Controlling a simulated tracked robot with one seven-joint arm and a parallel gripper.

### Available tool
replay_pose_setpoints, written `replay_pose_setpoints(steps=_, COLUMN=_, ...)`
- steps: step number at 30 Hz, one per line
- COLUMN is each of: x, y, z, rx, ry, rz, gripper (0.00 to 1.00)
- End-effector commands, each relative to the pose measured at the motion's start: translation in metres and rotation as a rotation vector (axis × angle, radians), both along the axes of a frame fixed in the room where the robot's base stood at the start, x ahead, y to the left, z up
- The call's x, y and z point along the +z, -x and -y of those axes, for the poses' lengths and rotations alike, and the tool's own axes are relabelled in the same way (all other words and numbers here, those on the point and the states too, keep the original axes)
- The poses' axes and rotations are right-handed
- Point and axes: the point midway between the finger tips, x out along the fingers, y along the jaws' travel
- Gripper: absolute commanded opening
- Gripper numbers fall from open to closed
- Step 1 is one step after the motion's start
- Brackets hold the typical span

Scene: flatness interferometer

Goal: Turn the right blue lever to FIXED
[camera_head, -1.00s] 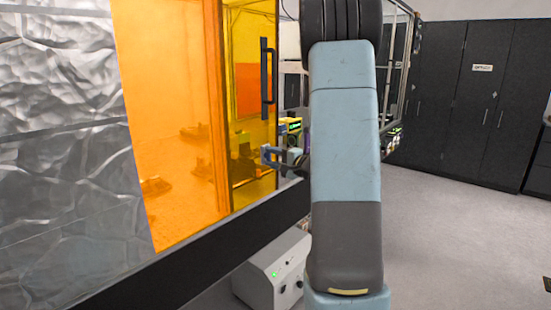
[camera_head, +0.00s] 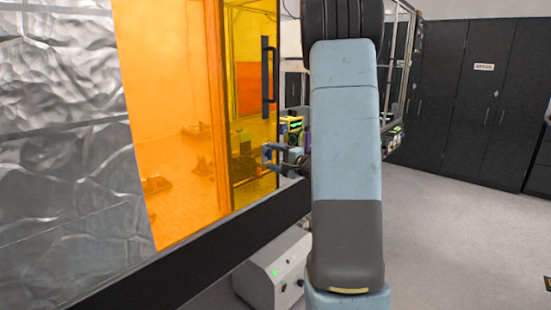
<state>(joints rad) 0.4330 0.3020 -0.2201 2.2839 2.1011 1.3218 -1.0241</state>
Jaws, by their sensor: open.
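I cannot make out the right blue lever or its FIXED marking in the head view; my arm and the amber panels may hide it. My gripper (camera_head: 270,154) shows small at the left of my arm, near the right edge of the amber enclosure. Its bluish-grey fingers point left and stand apart, with nothing seen between them. My blue and grey arm covers the middle right of the view and hides part of what lies behind the gripper.
An amber door (camera_head: 252,105) with a black vertical handle (camera_head: 268,76) stands behind the gripper. Crinkled foil (camera_head: 65,150) covers the left. A white box (camera_head: 272,268) with a green light sits low, below the black frame edge (camera_head: 190,258). Dark cabinets (camera_head: 480,95) stand at right, with open floor before them.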

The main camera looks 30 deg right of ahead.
Motion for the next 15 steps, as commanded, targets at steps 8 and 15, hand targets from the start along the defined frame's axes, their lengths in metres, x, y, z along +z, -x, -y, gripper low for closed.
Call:
replay_pose_setpoints(steps=8, x=0.0, y=0.035, z=0.014, rx=-0.004, ry=0.0, rz=0.0, gripper=0.68)
replay_pose_setpoints(steps=15, x=-0.001, y=0.079, z=0.03, rx=-0.004, ry=-0.001, rz=0.0, gripper=0.68)
